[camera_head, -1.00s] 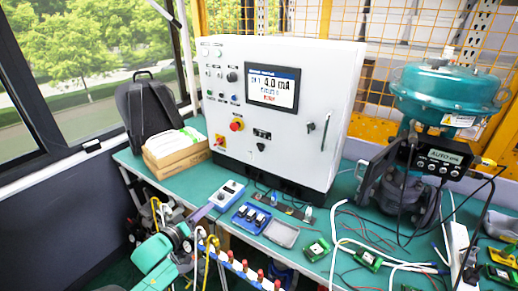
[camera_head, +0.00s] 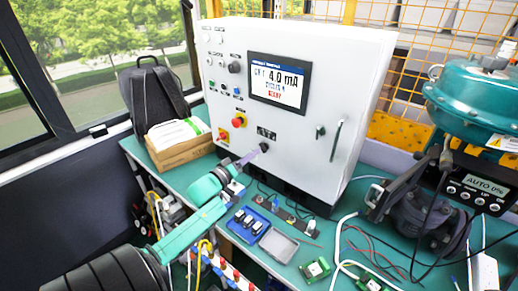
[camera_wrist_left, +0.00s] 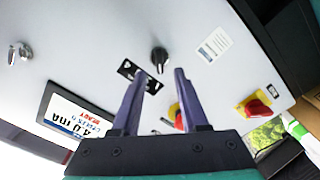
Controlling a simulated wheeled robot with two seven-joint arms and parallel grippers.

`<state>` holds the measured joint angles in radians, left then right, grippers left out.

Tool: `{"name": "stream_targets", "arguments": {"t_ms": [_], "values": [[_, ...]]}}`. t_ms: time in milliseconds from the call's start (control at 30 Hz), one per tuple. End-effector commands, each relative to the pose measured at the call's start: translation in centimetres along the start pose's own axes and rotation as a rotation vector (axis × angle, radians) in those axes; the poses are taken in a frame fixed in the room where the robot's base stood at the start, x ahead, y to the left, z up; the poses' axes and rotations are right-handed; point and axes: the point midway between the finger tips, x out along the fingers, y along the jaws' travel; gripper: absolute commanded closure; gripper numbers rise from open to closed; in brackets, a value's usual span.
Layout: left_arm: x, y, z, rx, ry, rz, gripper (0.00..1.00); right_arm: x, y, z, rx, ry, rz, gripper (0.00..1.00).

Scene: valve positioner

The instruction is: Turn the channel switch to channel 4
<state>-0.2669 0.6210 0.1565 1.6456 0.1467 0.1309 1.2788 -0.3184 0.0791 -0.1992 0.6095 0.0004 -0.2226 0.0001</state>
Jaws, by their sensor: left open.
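The channel switch, a small black knob (camera_head: 265,149), is on the lower front of the white control cabinet (camera_head: 225,60), under a small black label plate (camera_head: 267,133). The cabinet screen (camera_head: 277,81) reads CH 1 and 4.0 mA. My left gripper (camera_head: 258,154) is in front of the cabinet with its fingertips close to the knob. In the left wrist view, the purple fingers of the gripper (camera_wrist_left: 160,74) are open, and the knob (camera_wrist_left: 159,56) appears between and beyond their tips. I cannot tell whether they touch it. My right gripper is not in view.
A red emergency button (camera_head: 239,120) and a red-yellow switch (camera_head: 223,135) are left of the knob. A door handle (camera_head: 337,138) is to its right. A blue tray (camera_head: 235,226) and small green modules (camera_head: 316,268) lie on the green bench below. A teal valve actuator (camera_head: 470,95) stands right.

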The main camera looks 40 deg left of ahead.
Motion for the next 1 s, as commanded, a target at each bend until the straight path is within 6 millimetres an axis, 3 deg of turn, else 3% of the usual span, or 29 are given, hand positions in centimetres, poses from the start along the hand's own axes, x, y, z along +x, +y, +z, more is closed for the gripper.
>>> {"name": "stream_targets", "arguments": {"t_ms": [200, 533, 567, 600, 667, 1000], "values": [[3.9, 0.0, -0.1, 0.001, 0.001, 0.000, 0.56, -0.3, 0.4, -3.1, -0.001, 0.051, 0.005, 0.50], [4.7, 0.0, 0.0, 0.001, -0.001, -0.001, 0.56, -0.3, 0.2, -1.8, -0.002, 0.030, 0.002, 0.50], [4.7, 0.0, 0.0, 0.001, -0.001, -0.001, 0.64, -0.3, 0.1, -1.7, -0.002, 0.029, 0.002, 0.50], [4.7, 0.0, 0.0, 0.001, -0.001, -0.001, 0.79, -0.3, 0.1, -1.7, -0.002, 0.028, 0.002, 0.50], [4.7, -0.1, 0.0, 0.001, -0.001, -0.001, 1.00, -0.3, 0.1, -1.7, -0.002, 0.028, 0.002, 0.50], [4.7, -0.1, 0.0, 0.013, -0.001, -0.001, 1.00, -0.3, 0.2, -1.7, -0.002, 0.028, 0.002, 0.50]]}}
